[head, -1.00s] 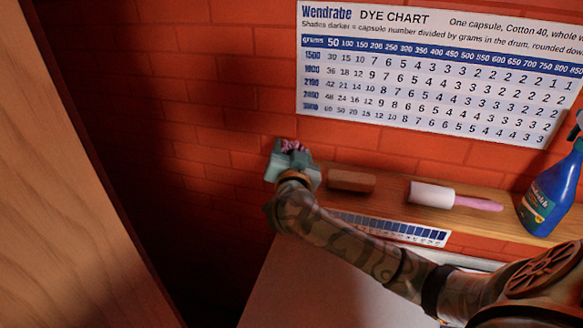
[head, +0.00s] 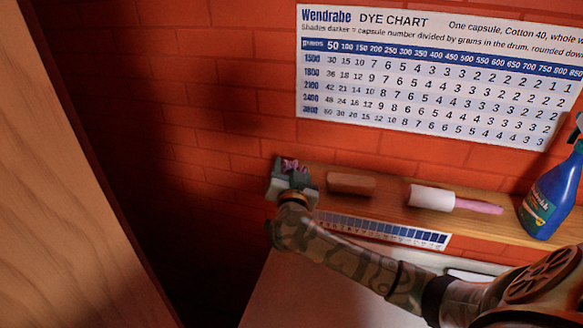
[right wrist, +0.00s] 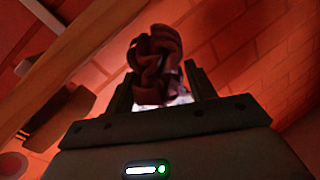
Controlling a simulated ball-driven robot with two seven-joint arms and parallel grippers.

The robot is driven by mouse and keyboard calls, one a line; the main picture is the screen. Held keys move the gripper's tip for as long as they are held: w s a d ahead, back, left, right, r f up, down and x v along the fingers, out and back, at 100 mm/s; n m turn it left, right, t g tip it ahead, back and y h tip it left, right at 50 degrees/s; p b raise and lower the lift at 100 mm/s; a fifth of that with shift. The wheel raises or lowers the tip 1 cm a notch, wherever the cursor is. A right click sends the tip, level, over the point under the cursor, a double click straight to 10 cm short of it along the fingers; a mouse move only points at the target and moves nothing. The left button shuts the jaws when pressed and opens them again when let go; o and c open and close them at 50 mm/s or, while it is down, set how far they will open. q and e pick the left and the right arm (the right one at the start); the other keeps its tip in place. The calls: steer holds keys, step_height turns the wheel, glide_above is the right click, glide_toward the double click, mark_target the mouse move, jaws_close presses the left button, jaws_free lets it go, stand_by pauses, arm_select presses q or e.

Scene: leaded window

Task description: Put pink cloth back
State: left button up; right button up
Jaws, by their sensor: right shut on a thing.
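The pink cloth (head: 290,164) is a small crumpled bundle at the left end of the wooden shelf in the head view. My right gripper (head: 291,175) is shut on it. In the right wrist view the cloth (right wrist: 155,65) looks dark and folded, and it sticks up between the two fingers of the right gripper (right wrist: 158,90). The gripper hides the shelf's left end, so I cannot tell whether the cloth touches the shelf (head: 385,205). My left gripper is not in view.
A brown block (head: 351,184) lies just right of the gripper. Farther right are a white roller with a pink handle (head: 432,197) and a blue spray bottle (head: 548,200). A dye chart (head: 430,70) hangs on the brick wall. A wooden panel (head: 70,180) stands at left.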

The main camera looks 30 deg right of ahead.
steer(key=o, duration=1)
steer(key=shift+r, duration=0.5)
steer(key=v, duration=1.2)
